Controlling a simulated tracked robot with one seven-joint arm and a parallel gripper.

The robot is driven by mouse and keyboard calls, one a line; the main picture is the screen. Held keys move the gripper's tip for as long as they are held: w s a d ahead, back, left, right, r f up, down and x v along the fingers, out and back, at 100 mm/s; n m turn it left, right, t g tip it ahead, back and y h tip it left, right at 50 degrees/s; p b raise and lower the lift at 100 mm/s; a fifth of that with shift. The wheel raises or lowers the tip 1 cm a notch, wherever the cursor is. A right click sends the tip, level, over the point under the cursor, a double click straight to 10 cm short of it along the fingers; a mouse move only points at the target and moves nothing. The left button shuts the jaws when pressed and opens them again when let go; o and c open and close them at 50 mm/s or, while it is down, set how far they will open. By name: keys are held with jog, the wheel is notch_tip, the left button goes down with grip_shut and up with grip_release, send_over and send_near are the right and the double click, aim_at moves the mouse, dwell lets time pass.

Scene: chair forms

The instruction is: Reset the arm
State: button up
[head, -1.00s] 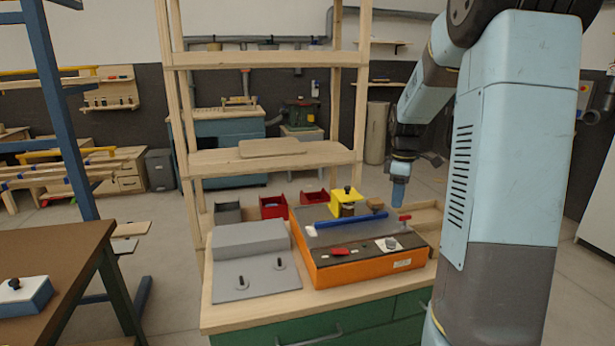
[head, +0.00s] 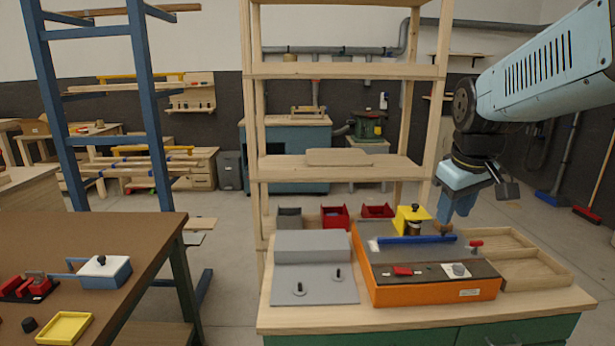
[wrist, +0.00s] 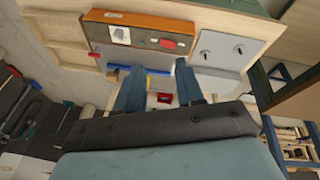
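My arm (head: 545,70) reaches in from the upper right of the head view, with its upper link close to level and its wrist bent down. My gripper (head: 456,206) hangs above the back right of the workbench, behind the orange box in the picture. In the wrist view, the two blue fingers of my gripper (wrist: 159,85) stand apart with nothing between them. It is open and empty. The orange box (head: 435,293) with a dark top sits on the bench, and it also shows in the wrist view (wrist: 118,45).
A wooden shelf frame (head: 347,72) rises at the bench's back. A grey panel (head: 315,285) lies left of the box, and an empty wooden tray (head: 535,278) right of it. A brown table (head: 90,235) and blue rack (head: 148,100) stand left. Free floor shows at right.

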jog(key=s+a+m+t, duration=0.2)
jog(key=s+a+m, duration=0.1)
jog(key=s, duration=0.7)
jog(key=shift+a+m+y, duration=0.4)
jog(key=shift+a, duration=0.15)
dwell(0.5)
